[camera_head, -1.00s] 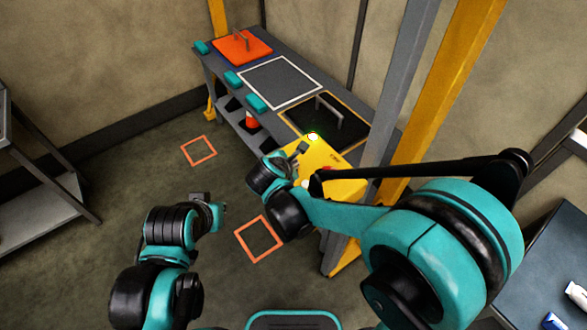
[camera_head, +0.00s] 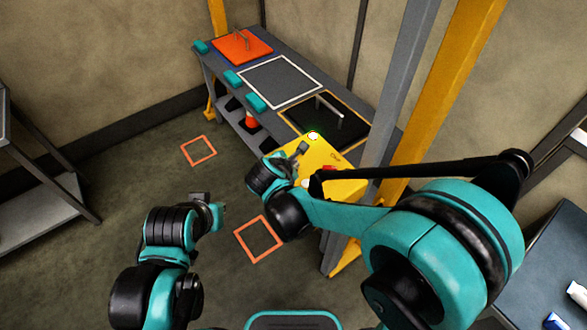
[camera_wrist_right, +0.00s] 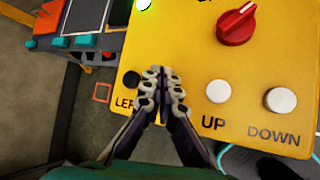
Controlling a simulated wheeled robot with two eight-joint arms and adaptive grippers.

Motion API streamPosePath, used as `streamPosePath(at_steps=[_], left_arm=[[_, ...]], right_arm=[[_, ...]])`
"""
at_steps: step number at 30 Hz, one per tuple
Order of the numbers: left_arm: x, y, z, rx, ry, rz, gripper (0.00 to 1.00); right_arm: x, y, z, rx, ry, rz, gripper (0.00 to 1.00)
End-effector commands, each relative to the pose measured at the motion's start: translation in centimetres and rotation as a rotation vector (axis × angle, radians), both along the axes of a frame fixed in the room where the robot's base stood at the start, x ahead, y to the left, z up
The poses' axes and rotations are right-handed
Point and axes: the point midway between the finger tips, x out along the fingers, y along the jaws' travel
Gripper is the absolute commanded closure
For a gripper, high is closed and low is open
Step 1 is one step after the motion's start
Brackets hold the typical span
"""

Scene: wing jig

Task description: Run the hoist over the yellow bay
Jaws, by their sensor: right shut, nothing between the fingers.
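The yellow control box (camera_head: 345,185) stands at the near end of the bench. In the right wrist view its face (camera_wrist_right: 195,50) shows a red knob (camera_wrist_right: 237,24), white UP (camera_wrist_right: 218,91) and DOWN (camera_wrist_right: 280,100) buttons, and a black button (camera_wrist_right: 131,79) above partly covered lettering starting "LE". My right gripper (camera_wrist_right: 160,78) is shut and empty at the box face, just right of the black button; I cannot tell if it touches. In the head view the right gripper (camera_head: 300,149) is at the box's left edge. The yellow-outlined bay (camera_head: 355,137) has a dark surface and a grey handle-shaped bar (camera_head: 329,105). My left gripper (camera_head: 208,203) hangs over the floor, its fingers unclear.
A lit green lamp (camera_head: 313,135) is on the box. The bench also has a white-outlined bay (camera_head: 280,82) and an orange plate (camera_head: 242,47) with a handle. A yellow post (camera_head: 437,95) and a grey post (camera_head: 404,75) rise beside the box.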

Motion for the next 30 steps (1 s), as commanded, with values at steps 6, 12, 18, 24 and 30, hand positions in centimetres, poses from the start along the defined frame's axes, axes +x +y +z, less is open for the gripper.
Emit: streamPosePath(at_steps=[6, 12, 18, 24, 30], left_arm=[[-0.01, 0.0, -0.21, 0.0, 0.0, 0.0, 1.0], [0.0, 0.0, -0.24, 0.0, 0.0, 0.0, 1.0], [0.0, 0.0, -0.45, 0.0, 0.0, 0.0, 1.0], [-0.01, 0.0, -0.69, 0.0, 0.0, 0.0, 1.0], [0.0, 0.0, -0.92, 0.0, 0.0, 0.0, 1.0]], right_arm=[[-0.01, 0.0, -0.19, 0.0, 0.0, 0.0, 1.0], [0.0, 0.0, -0.22, 0.0, 0.0, 0.0, 1.0], [-0.01, 0.0, -0.44, 0.0, 0.0, 0.0, 1.0], [0.0, 0.0, -0.69, 0.0, 0.0, 0.0, 1.0], [0.0, 0.0, -0.93, 0.0, 0.0, 0.0, 1.0]])
